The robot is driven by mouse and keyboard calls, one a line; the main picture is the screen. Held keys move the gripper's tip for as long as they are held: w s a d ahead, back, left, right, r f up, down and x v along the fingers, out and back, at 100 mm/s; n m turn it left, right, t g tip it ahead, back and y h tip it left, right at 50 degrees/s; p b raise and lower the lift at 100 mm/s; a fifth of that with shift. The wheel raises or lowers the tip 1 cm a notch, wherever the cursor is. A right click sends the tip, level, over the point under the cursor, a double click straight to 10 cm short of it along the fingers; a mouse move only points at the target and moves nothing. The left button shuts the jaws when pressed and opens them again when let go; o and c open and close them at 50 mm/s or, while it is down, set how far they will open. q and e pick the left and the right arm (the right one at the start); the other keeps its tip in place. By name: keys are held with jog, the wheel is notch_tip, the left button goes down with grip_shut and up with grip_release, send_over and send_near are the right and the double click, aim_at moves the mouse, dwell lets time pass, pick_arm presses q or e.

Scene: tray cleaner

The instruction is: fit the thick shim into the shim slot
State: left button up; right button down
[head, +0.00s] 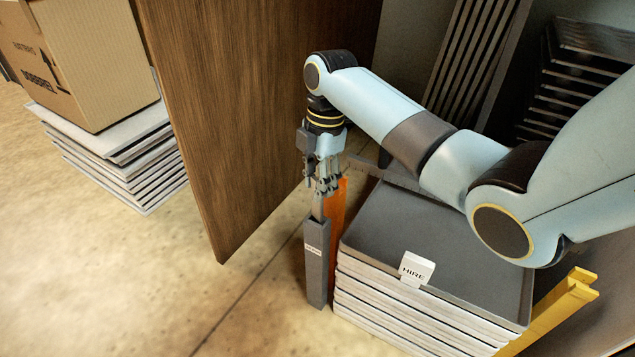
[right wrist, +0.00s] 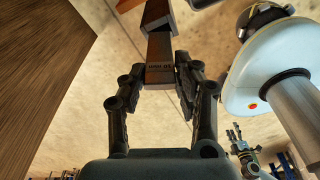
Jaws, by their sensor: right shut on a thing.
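My right gripper (head: 322,190) points down and is shut on the thick shim (head: 318,208), a brownish strip. In the right wrist view the shim (right wrist: 159,72) is between the fingers, with small lettering on it. The shim slot (head: 315,262) is a tall dark grey holder with a small white label, standing on the floor right below the gripper. The shim's lower end is at the holder's mouth; I cannot tell whether it is inside. A small jointed gripper at the lower right of the right wrist view looks like my left gripper (right wrist: 240,143); its jaws are too small to read.
An orange upright (head: 336,208) stands close behind the holder. A stack of trays (head: 440,240) with a HIRE tag (head: 416,269) is just right of it, with a yellow post (head: 555,310). A wooden panel (head: 235,110) stands to the left. The floor at front left is clear.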

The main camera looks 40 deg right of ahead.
jog(key=shift+f, duration=0.4)
jog(key=c, duration=1)
grip_release()
jog(key=shift+o, duration=0.2)
jog(key=shift+r, duration=0.4)
pick_arm(q)
jog(key=s+a+f+p, duration=0.1)
jog(key=s+f+p, duration=0.2)
jog(key=s, duration=0.7)
jog(key=shift+s+a+p, duration=0.2)
jog(key=shift+a+p, duration=0.1)
jog(key=shift+p, duration=0.95)
pick_arm(e)
notch_tip(320, 180, up, 12)
jog(key=d, duration=0.1)
jog(key=shift+d, duration=0.2)
